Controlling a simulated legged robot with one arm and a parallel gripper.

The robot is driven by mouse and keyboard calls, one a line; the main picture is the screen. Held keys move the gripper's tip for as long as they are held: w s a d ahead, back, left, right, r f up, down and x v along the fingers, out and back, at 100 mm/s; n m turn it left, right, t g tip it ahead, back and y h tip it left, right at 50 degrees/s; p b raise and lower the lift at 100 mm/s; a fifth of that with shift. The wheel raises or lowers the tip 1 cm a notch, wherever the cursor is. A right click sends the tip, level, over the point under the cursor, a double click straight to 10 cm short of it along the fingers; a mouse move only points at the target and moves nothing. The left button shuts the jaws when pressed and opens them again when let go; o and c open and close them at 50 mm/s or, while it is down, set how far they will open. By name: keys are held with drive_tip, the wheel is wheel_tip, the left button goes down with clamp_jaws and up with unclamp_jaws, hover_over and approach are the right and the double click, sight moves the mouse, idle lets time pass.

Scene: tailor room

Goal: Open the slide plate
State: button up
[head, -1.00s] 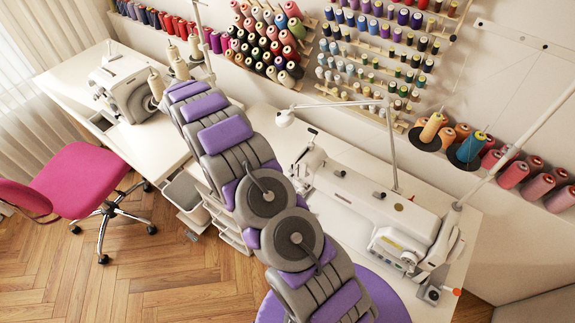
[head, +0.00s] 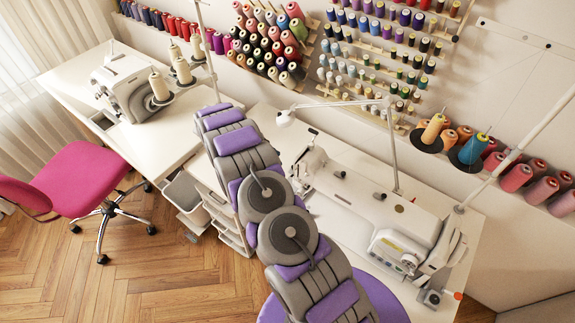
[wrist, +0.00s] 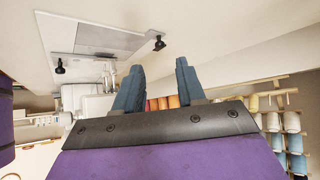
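The white sewing machine (head: 385,215) stands on the white table on the right in the head view.
A second white machine (head: 128,85) stands on the left table. A pink chair (head: 85,180) is on the floor at left. A thin lamp arm (head: 392,140) rises behind the right machine. Thread spools (head: 375,45) line the wall. The wooden floor (head: 150,275) at front left is clear.

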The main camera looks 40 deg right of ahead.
drive_tip(key=x, duration=0.7)
drive_tip(key=shift+d+b, duration=0.15)
drive_tip(key=shift+b, duration=0.25)
clamp_jaws()
